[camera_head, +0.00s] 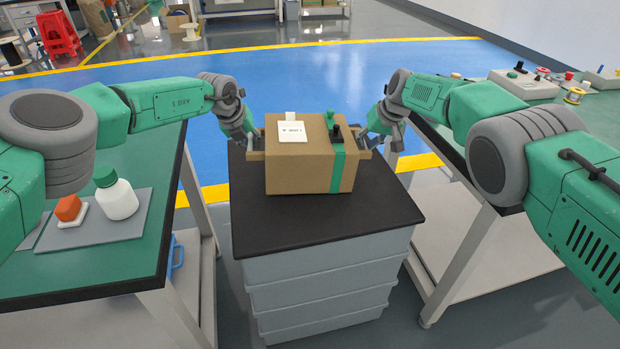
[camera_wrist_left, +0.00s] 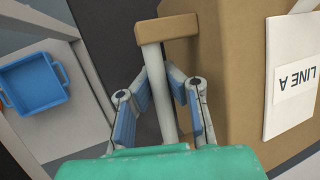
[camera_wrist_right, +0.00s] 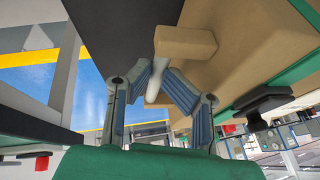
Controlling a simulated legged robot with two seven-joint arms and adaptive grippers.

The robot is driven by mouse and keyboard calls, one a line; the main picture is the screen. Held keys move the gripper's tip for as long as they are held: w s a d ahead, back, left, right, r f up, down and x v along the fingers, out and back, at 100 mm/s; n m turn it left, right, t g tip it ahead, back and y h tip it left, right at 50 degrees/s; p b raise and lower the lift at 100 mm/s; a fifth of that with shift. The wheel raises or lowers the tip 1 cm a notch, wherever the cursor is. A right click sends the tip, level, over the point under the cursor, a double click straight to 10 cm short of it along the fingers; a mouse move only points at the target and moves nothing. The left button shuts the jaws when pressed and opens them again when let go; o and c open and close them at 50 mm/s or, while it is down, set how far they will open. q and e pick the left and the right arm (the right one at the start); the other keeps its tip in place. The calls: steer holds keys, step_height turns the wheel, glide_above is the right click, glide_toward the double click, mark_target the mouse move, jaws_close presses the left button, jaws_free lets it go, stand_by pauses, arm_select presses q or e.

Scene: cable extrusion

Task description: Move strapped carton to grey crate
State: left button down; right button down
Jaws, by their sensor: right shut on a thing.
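The strapped carton (camera_head: 300,168) is a brown box with a green strap (camera_head: 338,168) and a white label, upright on the black top of a grey ribbed stand. I cannot make out a separate grey crate. My left gripper (camera_head: 251,144) is at the carton's left side. In the left wrist view its fingers (camera_wrist_left: 158,72) close on both sides of the pale post of a side handle (camera_wrist_left: 152,30). My right gripper (camera_head: 369,143) is at the right side, shut on the post of the other handle (camera_wrist_right: 185,43). The carton's underside is hidden.
The black top (camera_head: 330,228) is bare in front of the carton. A green bench (camera_head: 110,262) on the left holds a white bottle (camera_head: 117,199) and an orange item (camera_head: 68,208). Another bench (camera_head: 455,150) stands on the right. Blue floor lies beyond.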

arm_select(q)
steer(key=c, duration=1.9)
jaws_free()
steer(key=shift+d+f, duration=0.1)
arm_select(e)
steer(key=c, duration=1.5)
jaws_free()
steer(key=shift+a+f, duration=0.1)
steer(key=shift+a, duration=0.05)
steer(key=shift+c, duration=0.2)
arm_select(q)
steer(key=shift+o, duration=0.9)
steer(key=shift+d, duration=0.1)
arm_select(e)
steer(key=shift+o, duration=1.1)
arm_select(q)
steer(key=v, duration=0.7)
steer(key=shift+d, duration=0.4)
steer(key=shift+s+d+r, duration=0.1)
steer(key=shift+s+r, duration=0.1)
steer(key=shift+r, duration=0.35)
arm_select(e)
steer(key=d+v, duration=0.1)
steer(key=v, duration=1.1)
